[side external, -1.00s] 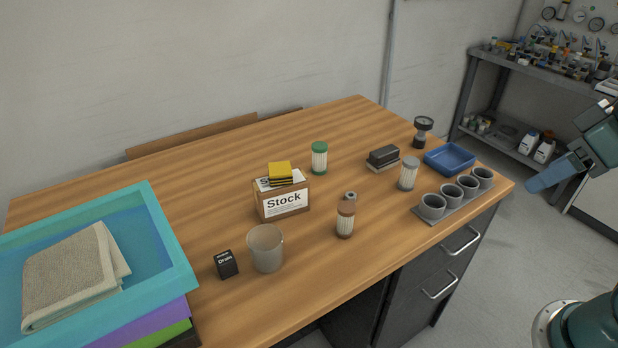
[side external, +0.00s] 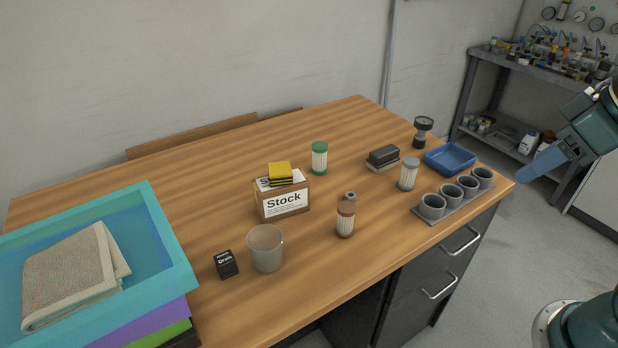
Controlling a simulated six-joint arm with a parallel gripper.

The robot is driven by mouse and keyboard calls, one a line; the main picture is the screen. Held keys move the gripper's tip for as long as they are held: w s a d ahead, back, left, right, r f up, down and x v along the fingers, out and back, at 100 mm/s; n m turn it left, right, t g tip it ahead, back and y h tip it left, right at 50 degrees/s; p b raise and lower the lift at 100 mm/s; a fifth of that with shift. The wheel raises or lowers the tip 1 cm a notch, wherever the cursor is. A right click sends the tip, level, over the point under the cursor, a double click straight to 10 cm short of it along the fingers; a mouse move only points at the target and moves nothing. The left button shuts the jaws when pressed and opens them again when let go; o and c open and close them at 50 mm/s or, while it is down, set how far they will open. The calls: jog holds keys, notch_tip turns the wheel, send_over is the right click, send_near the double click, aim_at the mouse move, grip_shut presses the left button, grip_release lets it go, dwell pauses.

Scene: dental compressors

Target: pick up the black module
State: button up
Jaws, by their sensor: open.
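A small black module (side external: 227,264) with white lettering that seems to read "Drain" stands on the wooden table, near its front edge at left. It is just left of a translucent grey cup (side external: 266,249). My gripper (side external: 530,172) shows at the far right, with blue fingers pointing down and left, past the table's right corner. It is open, with nothing visible in it, and far from the module. The fingers overlap from this side, so the gap is hard to see.
A cardboard "Stock" box (side external: 283,203) carries yellow-black pieces (side external: 281,173). Capped cylinders (side external: 346,219), a dark block (side external: 384,154), a blue tray (side external: 449,170) and a cup rack (side external: 455,207) stand rightward. A teal bin (side external: 168,229) with a towel (side external: 70,275) is left.

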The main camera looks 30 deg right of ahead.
jog(key=w+a+r+n+g+y, duration=0.1)
jog(key=w+a+r+n+y, duration=0.2)
jog(key=w+a, duration=0.5)
jog(key=n+g+y, duration=0.1)
jog(key=n+g, duration=0.4)
jog(key=n, duration=0.9)
send_over(225, 257)
jog(key=d, duration=0.5)
notch_tip(225, 257, down, 17)
jog(key=shift+f, duration=0.1)
jog(key=shift+f, duration=0.1)
jog(key=shift+x, duration=4.15)
jog(key=shift+w+a, duration=0.15)
